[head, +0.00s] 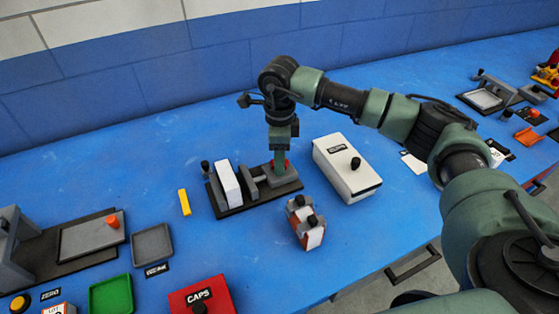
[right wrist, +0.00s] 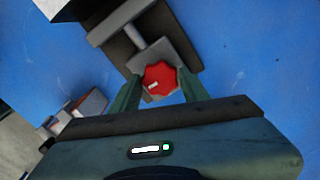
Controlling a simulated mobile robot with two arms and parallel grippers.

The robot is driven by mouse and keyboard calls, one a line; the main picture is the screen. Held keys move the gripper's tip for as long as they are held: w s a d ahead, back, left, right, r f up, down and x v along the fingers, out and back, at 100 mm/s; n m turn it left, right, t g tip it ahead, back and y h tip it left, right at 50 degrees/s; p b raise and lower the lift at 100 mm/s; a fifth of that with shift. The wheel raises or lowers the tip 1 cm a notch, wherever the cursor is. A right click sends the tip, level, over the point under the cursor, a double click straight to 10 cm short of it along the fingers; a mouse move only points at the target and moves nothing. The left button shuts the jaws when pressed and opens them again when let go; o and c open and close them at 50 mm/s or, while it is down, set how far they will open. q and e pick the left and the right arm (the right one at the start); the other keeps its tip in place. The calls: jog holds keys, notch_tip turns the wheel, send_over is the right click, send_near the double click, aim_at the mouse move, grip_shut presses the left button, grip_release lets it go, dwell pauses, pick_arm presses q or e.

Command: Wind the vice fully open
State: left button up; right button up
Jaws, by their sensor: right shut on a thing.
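The vice sits on the blue bench in the middle of the head view, with a dark base (head: 232,208) and grey jaws (head: 249,184). A white block (head: 227,184) stands upright at the jaws' left part; whether it is clamped I cannot tell. The vice's red knob (right wrist: 161,79) is at its right end, at the end of a grey screw. My right gripper (head: 281,158) points down over that end and is shut on the red knob, with one finger on each side in the right wrist view. My left gripper is not in view.
A white lidded box (head: 340,178) with a black knob stands close right of the vice. A small red-and-white item (head: 306,222) lies in front. A yellow bar (head: 184,202) is to the left. Green tray (head: 111,294), red caps box (head: 200,296) and grey tray (head: 152,246) fill the near left.

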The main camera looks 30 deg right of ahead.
jog(key=shift+r+n, duration=0.1)
jog(key=shift+n, duration=0.2)
jog(key=o, duration=1.3)
jog(key=shift+o, duration=0.2)
notch_tip(320, 180, up, 8)
jog(key=shift+f+b, duration=0.1)
jog(key=shift+b, duration=0.5)
